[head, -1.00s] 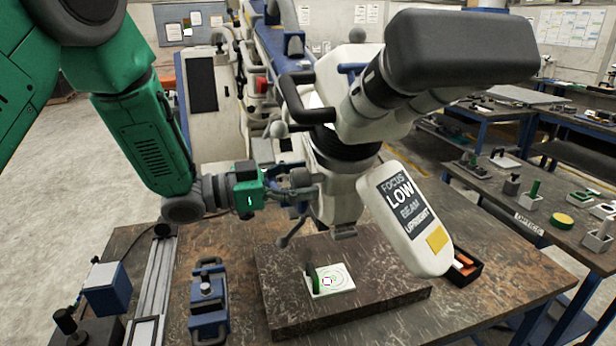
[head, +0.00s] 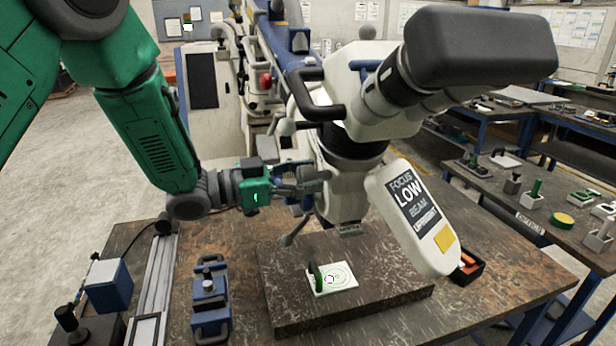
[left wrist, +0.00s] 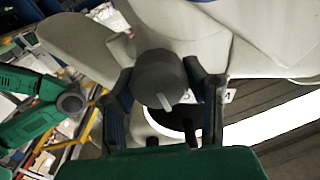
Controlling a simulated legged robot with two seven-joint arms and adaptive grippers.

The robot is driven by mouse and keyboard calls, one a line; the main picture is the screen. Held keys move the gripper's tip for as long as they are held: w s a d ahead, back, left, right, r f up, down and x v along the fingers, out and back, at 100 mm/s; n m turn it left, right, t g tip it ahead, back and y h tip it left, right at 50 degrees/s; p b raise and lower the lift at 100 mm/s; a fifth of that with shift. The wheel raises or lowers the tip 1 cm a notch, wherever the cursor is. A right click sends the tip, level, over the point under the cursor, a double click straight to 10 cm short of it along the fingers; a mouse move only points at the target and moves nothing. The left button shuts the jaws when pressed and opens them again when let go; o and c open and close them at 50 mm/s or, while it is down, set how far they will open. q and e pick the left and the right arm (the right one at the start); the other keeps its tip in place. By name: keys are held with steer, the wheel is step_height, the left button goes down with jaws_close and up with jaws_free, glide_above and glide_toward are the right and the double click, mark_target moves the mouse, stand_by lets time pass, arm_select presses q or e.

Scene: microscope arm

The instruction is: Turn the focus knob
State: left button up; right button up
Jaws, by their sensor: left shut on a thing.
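The microscope (head: 352,185) is a white head with a dark eyepiece block, hanging over the table in the head view. My left gripper (head: 312,184) reaches in from the left and is shut on the knob. In the left wrist view one finger of the gripper (left wrist: 165,95) lies on each side of the knob. My right gripper is not seen.
A dark slab (head: 375,303) on the brown table (head: 520,278) carries a white target card (head: 343,276). A label panel (head: 412,205) hangs at the microscope's right. Blue clamps (head: 210,312) and a metal rail (head: 160,280) stand at the left. An orange-and-black box (head: 468,268) is at the right.

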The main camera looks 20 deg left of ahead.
arm_select(q)
steer(key=shift+s+f+m+b, duration=0.1)
steer(key=shift+f+m+b, duration=0.1)
steer(key=shift+m+b, duration=0.65)
steer(key=shift+f+m+b, duration=0.2)
steer(key=shift+m+b, duration=0.45)
steer(key=shift+b, duration=0.35)
steer(key=m+b, duration=0.3)
steer(key=b, duration=0.1)
steer(key=shift+m, duration=0.4)
steer(key=o, duration=1.1)
steer(key=shift+s, duration=0.1)
steer(key=shift+c, duration=0.2)
steer(key=shift+o, duration=0.4)
steer(key=shift+a+r, duration=0.1)
steer(key=shift+a, duration=0.25)
steer(key=shift+a, duration=0.1)
steer(key=v, duration=1.1)
steer(key=shift+s+a, duration=0.2)
steer(key=shift+s, duration=0.05)
